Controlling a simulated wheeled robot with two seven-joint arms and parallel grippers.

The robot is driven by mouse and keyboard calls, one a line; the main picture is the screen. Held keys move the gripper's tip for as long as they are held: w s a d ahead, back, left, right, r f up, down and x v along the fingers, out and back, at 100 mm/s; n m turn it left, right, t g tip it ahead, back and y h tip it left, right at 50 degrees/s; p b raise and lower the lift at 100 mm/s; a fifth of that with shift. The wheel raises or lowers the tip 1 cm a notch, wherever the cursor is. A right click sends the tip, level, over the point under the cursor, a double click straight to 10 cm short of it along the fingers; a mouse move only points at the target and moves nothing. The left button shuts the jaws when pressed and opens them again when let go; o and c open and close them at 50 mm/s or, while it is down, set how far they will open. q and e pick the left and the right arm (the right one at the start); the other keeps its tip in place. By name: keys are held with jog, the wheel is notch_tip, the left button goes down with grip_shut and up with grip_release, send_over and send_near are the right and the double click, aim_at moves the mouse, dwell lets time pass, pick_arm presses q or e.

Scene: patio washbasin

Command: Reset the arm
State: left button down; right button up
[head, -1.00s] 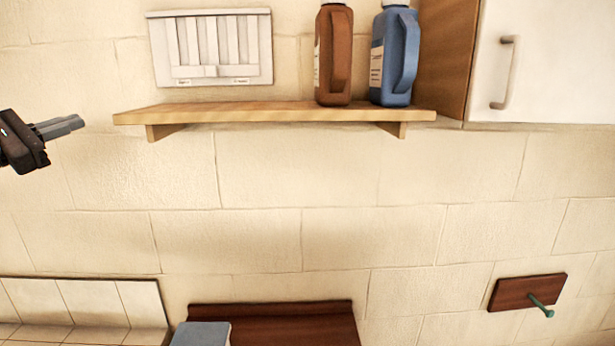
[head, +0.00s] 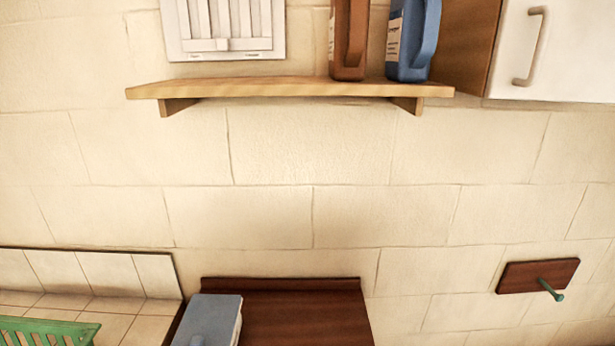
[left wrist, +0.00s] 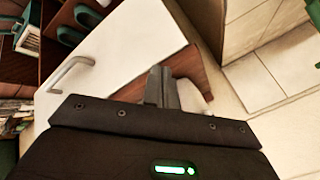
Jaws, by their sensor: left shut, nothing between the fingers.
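My left gripper (left wrist: 162,88) shows in the left wrist view with its two grey fingers together and nothing between them. Beyond the fingers is a white cabinet door (left wrist: 120,50) with a light handle (left wrist: 72,75), and a brown wooden surface (left wrist: 190,65) lies behind the fingertips. Neither gripper shows in the head view now.
In the head view a wooden shelf (head: 290,90) holds a brown bottle (head: 348,40) and a blue bottle (head: 412,40). A wall cabinet (head: 560,50) is at the upper right. A peg board (head: 537,276) is at the lower right. A blue-grey book-like object (head: 210,318) lies low.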

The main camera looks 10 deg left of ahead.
pick_arm(q)
jog(key=s+d+f+n+g+h, duration=0.2)
jog(key=s+d+f+n+g, duration=0.15)
jog(key=s+d+n, duration=0.45)
jog(key=s+d+f+m+g+b, duration=0.1)
jog(key=s+f+b, duration=0.15)
jog(key=f, duration=1.35)
jog(key=s+f+m+g+b, duration=0.1)
jog(key=f+b, duration=0.2)
jog(key=f, duration=1.2)
jog(key=s+a+f+b, duration=0.3)
jog(key=s+f+b, duration=0.1)
jog(key=s+f, duration=1.2)
notch_tip(320, 180, down, 4)
jog(key=shift+r+m+g, duration=0.25)
jog(key=shift+m+g, duration=0.05)
jog(key=shift+g, duration=0.05)
jog(key=shift+s, duration=0.1)
